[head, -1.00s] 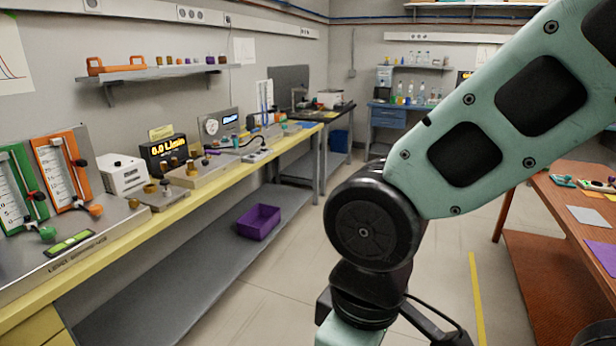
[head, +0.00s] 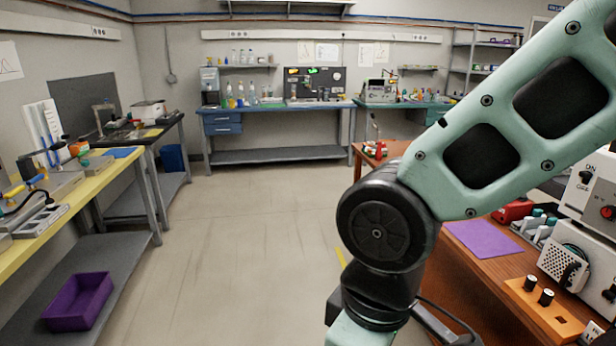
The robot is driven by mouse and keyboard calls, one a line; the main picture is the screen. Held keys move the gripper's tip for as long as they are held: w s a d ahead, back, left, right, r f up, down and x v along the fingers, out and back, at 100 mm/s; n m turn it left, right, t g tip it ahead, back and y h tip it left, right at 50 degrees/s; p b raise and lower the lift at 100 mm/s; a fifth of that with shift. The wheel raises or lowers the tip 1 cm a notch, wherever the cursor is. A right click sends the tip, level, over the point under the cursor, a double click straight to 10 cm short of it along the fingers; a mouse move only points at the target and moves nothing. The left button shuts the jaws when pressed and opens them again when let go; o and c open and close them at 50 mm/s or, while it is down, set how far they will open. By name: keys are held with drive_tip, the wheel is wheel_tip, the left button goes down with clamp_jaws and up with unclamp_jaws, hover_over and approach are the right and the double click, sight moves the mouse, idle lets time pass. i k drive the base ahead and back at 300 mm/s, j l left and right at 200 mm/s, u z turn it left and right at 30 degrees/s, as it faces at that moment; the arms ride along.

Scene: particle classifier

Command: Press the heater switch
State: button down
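I cannot make out which control is the heater switch. A white machine (head: 597,185) at the right edge carries ON and OFF lettering, a black knob and a red button; the frame cuts it off. In front of it is an orange-brown plate (head: 545,312) with two black knobs. My green arm crosses the right side and hides part of the brown bench. My gripper is not in view, so its state does not show.
A brown bench (head: 475,268) with a purple mat (head: 482,239) runs along the right. A yellow bench (head: 100,168) stands left, with a purple bin (head: 78,302) on its lower shelf. A blue bench (head: 285,107) is at the back. The middle floor is clear.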

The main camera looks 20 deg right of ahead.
sight(585, 175)
drive_tip(key=i+l+z, duration=0.15)
drive_tip(key=i+z, duration=0.9)
